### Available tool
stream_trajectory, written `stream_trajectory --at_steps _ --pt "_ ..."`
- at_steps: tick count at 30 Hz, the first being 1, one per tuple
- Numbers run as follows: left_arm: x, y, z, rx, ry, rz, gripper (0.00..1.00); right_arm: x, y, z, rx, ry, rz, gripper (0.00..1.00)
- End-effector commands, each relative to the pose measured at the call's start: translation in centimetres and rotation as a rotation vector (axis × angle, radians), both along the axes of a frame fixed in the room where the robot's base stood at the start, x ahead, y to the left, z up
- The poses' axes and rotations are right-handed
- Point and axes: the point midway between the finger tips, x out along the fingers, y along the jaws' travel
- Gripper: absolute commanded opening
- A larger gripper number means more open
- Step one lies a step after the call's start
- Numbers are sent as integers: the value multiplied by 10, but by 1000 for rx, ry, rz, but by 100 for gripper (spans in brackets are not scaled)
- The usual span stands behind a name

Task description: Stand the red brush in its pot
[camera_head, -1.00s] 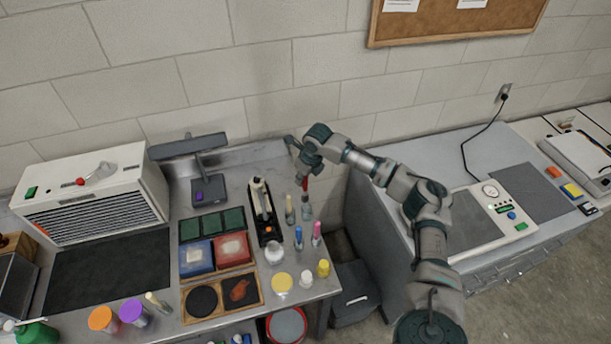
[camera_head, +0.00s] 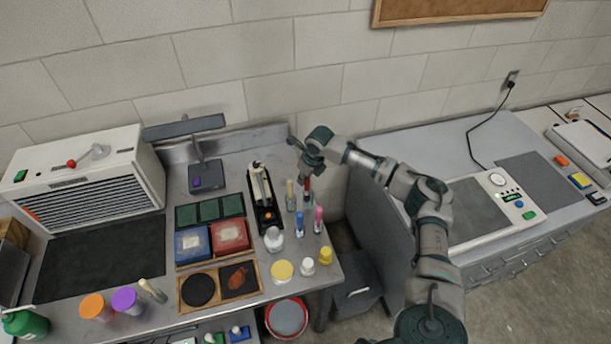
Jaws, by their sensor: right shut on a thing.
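My right gripper (camera_head: 309,168) is over the back right part of the grey bench, shut on the red brush (camera_head: 307,184). The brush hangs upright below the fingers, and only a short red length of it shows. Its lower end is at a small grey pot (camera_head: 307,198). I cannot tell whether the tip is inside the pot or just above it. Other brushes stand in pots close by: a tan one (camera_head: 290,190) to the left, a blue one (camera_head: 300,222) and a pink one (camera_head: 318,215) in front. My left gripper is not in view.
A black holder (camera_head: 265,208) stands left of the brushes. In front are a white jar (camera_head: 274,239), a yellow-topped jar (camera_head: 282,271) and a yellow bottle (camera_head: 326,256).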

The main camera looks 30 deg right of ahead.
Motion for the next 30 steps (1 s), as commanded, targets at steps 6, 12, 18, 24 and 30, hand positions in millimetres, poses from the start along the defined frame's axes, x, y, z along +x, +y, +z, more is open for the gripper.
stream_trajectory --at_steps 6,12,18,24,30 --pt "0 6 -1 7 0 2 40 0 -3 -3 2 0 -2 0" --pt "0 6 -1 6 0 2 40 0 -2 -3 3 0 -1 40" --pt "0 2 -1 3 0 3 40 0 -1 -2 1 -1 -1 47" --pt "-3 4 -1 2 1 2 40 -1 -1 3 1 -2 0 47" --pt "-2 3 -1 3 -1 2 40 -9 -7 36 3 -5 -1 47"
